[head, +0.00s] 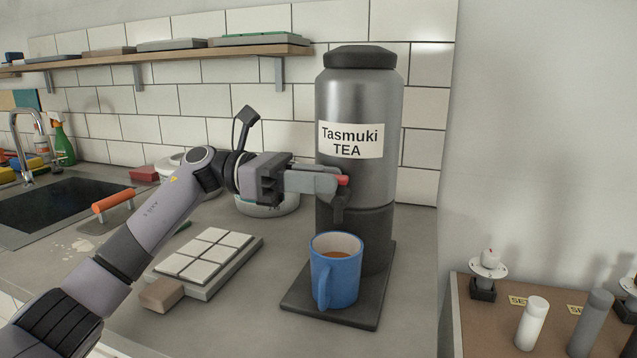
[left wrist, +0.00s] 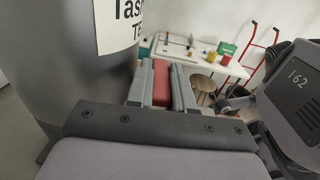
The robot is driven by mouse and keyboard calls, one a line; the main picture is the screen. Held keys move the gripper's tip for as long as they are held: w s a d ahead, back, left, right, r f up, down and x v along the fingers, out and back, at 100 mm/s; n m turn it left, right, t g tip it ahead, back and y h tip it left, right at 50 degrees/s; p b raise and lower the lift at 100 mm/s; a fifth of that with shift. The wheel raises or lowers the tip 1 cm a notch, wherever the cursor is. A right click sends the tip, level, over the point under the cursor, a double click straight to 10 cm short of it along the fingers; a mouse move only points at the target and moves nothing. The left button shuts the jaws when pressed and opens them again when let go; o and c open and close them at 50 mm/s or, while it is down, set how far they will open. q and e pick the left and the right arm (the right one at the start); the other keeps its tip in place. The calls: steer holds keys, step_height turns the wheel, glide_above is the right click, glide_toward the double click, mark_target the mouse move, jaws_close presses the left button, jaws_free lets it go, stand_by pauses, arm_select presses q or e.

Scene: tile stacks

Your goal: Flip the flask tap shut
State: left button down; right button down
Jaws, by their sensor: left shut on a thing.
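The flask (head: 360,110) is a tall grey metal cylinder labelled "Tasmuki TEA", standing on a dark base plate at the counter's right end. Its tap has a red lever (head: 343,181) above a dark spout (head: 340,205). My left gripper (head: 338,182) is shut on the red lever, reaching in from the left. In the left wrist view the red lever (left wrist: 161,82) lies between the two grey fingers. A blue mug (head: 336,275) with brown tea inside stands upright under the spout. Whether tea is flowing cannot be seen. My right gripper is in neither view.
A stack of white tiles (head: 205,255) on a grey board and a brown block (head: 161,295) lie left of the mug. A sink (head: 60,200) is at far left. A lower brown surface (head: 500,320) with shakers is at right.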

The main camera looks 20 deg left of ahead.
arm_select(q)
steer(key=shift+w+m+g, duration=0.15)
steer(key=shift+m+g, duration=0.35)
steer(key=shift+g, duration=0.3)
steer(key=c, duration=1.3)
jaws_free()
steer(key=shift+a, duration=0.1)
steer(key=a, duration=0.7)
steer(key=shift+w+b, duration=0.15)
steer(key=shift+b, duration=0.15)
